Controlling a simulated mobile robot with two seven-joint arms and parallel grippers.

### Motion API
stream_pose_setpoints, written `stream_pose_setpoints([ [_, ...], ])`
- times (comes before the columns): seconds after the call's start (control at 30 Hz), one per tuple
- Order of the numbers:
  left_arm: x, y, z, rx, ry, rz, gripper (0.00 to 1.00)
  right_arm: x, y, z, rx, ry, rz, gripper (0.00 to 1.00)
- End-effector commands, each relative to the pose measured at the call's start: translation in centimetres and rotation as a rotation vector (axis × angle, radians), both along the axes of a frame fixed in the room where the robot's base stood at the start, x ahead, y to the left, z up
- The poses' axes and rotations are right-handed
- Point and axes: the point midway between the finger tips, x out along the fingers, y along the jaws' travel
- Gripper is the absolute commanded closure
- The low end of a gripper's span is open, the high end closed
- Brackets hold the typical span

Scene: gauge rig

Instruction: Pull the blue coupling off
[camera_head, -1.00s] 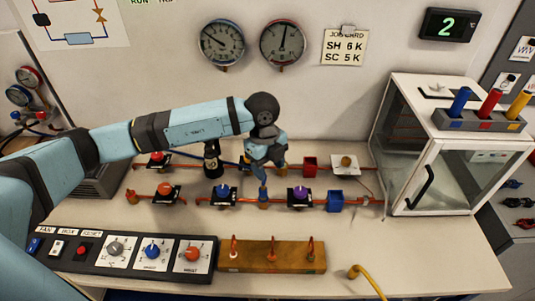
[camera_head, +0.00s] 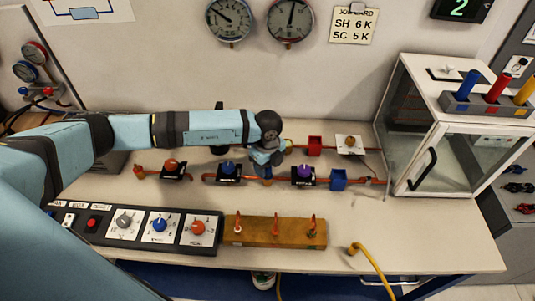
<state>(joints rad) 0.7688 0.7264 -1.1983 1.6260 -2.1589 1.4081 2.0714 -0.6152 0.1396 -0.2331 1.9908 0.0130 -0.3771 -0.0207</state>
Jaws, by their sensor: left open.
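My left arm reaches across the bench from the left, and my left gripper (camera_head: 266,167) points down over the front pipe line. It is open, at a brass fitting (camera_head: 267,180) between the blue-knobbed valve (camera_head: 228,168) and the purple-knobbed valve (camera_head: 304,172). My right gripper is not in view.
A glass-fronted cabinet (camera_head: 440,130) stands at the right. In front are a control panel (camera_head: 140,228) and a wooden block (camera_head: 255,229) with several hooks. My forearm hides much of the back pipe line.

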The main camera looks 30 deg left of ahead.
Motion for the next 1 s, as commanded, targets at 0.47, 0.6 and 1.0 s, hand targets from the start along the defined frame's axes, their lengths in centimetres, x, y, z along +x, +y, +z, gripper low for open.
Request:
stream_pose_setpoints([
  [0.47,-0.03,-0.02,-0.88,0.0,0.0,-0.001,0.59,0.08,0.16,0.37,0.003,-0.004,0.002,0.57],
  [0.6,-0.03,-0.02,-0.86,0.0,0.001,0.0,0.92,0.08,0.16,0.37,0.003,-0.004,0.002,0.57],
  [1.0,-0.02,-0.02,-0.75,0.0,0.0,0.0,1.0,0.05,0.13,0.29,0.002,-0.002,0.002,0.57],
])
